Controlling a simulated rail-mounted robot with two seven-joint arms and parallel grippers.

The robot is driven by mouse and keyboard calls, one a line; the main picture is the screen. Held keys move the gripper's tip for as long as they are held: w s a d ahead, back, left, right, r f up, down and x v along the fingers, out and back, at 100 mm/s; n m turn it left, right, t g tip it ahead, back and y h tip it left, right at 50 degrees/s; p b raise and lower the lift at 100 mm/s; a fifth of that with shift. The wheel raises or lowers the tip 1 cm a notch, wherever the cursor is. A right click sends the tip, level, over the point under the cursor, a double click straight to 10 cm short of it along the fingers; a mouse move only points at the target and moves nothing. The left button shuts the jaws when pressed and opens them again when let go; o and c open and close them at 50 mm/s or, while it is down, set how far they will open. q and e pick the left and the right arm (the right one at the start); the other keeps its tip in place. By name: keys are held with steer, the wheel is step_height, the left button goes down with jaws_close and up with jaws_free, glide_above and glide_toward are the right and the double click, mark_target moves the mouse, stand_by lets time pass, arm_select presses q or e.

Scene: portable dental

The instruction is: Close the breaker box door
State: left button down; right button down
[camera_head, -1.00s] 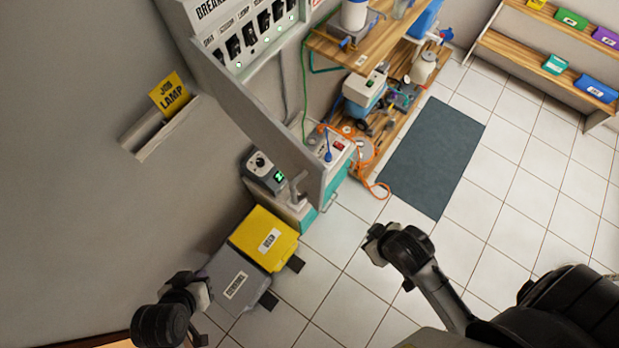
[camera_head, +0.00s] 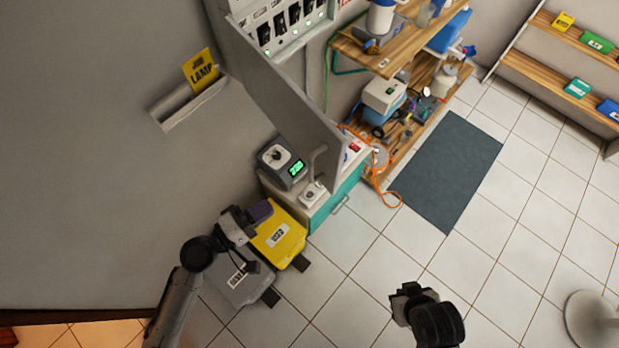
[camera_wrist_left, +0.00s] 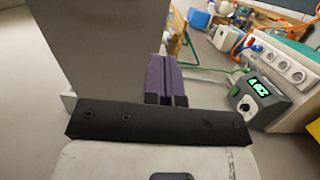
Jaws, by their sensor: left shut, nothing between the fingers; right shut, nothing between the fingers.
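The breaker box (camera_head: 318,36) is on the wall at the top, with rows of black switches showing. Its grey door (camera_head: 282,85) stands open, swung out from the wall, with a handle (camera_head: 318,160) near its lower outer end. My left gripper (camera_head: 262,210) is shut and empty, below and left of the door's outer end, over the yellow bin and apart from the door. Its purple fingers (camera_wrist_left: 165,80) are together in the left wrist view. A grey panel at upper left there may be the door; I cannot tell. My right gripper (camera_head: 400,294) is shut, over the floor.
A meter with a green display (camera_head: 283,162) sits on the cabinet (camera_head: 336,200) below the door. The yellow bin (camera_head: 290,243) and a grey bin (camera_head: 232,282) stand by the wall. A wall holder (camera_head: 190,104) carries a yellow lamp card. Tiled floor is open at right.

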arm_select(q)
steer(key=p+x, duration=0.3)
steer(key=x, duration=0.9)
steer(key=shift+d, duration=0.25)
steer(key=shift+w, duration=0.1)
